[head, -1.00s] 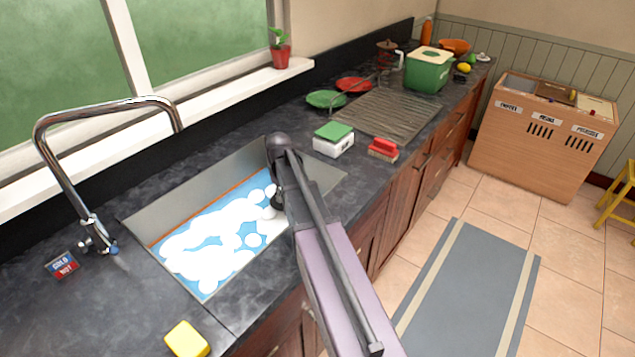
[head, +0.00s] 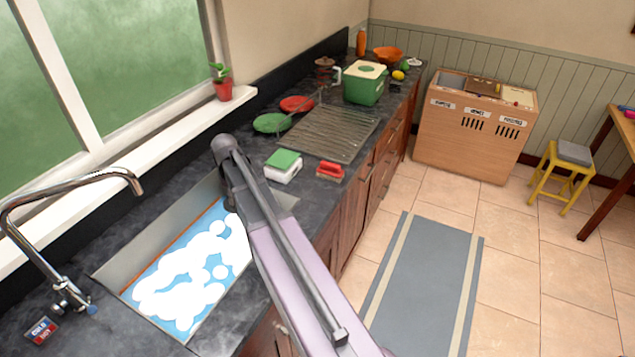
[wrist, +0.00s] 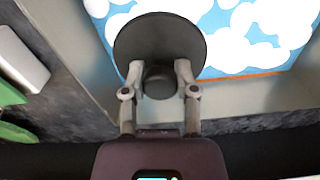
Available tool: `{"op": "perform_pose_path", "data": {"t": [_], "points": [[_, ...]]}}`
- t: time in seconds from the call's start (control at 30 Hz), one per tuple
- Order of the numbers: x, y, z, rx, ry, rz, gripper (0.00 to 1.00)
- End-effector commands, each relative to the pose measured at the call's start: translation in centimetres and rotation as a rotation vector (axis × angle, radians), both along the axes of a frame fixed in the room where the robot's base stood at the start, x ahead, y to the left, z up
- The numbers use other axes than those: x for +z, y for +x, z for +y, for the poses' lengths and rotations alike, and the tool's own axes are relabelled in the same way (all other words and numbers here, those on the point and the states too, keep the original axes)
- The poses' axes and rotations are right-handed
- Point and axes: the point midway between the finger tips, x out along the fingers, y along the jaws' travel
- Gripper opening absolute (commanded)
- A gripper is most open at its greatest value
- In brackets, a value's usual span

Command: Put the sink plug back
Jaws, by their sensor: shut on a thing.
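My gripper (wrist: 160,88) is shut on the sink plug (wrist: 160,40), a dark round disc with a knob between the fingers. The plug is held over the sink, near its wall, in the wrist view. The sink (head: 140,255) holds blue water (head: 185,322) covered with white foam (head: 190,270). The foam and water hide the bottom of the sink, and no drain hole shows. In the head view my arm covers the right end of the sink and hides the gripper and plug.
A chrome tap (head: 62,190) arches at the left of the sink. A white box with a green lid (head: 284,165) and a red brush (head: 330,170) stand right of it. A drying rack (head: 328,132), plates and a green bin (head: 366,83) lie farther back.

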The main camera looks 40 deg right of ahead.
Motion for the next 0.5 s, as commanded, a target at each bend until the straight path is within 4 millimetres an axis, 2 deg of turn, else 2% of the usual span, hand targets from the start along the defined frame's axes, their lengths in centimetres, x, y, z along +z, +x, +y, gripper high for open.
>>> {"op": "perform_pose_path", "data": {"t": [0.03, 0.2, 0.5], "points": [[1.8, 0.0, 0.0, 0.000, 0.000, 0.000, 0.00], [4.2, 0.0, 0.0, 0.000, 0.000, 0.000, 0.00], [6.2, 0.0, 0.0, 0.000, 0.000, 0.000, 0.00]]}}
